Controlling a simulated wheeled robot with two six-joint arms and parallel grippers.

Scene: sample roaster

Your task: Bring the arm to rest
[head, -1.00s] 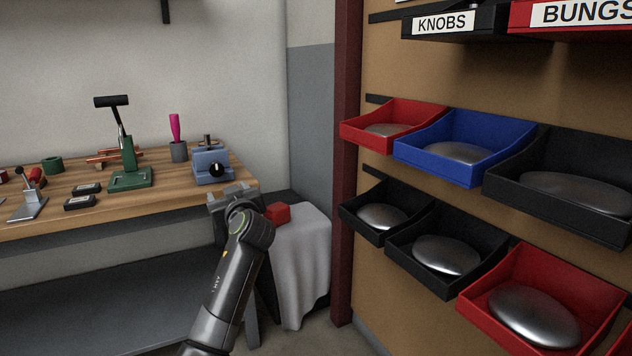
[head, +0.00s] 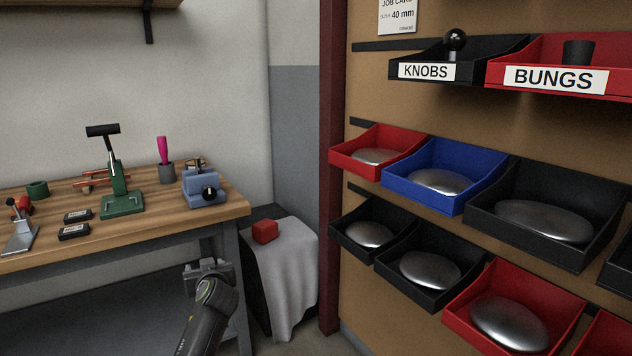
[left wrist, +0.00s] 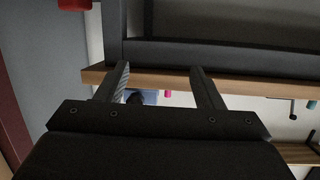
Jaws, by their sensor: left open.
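My left gripper (head: 207,272) is low in the head view, in front of the right end of the wooden workbench (head: 240,207) and below its top. In the left wrist view its two fingers (left wrist: 165,82) stand apart with nothing between them. The bench edge (left wrist: 180,78) shows beyond the fingers in that view, and the view looks upside down. My right gripper is in neither view.
A covered stand (head: 285,270) with a red block (head: 265,231) is right of the bench. A blue device (head: 203,187) and a green press (head: 122,205) stand on the bench. Bins labelled KNOBS (head: 470,68) and BUNGS (head: 620,55) hang on the right wall, above several others.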

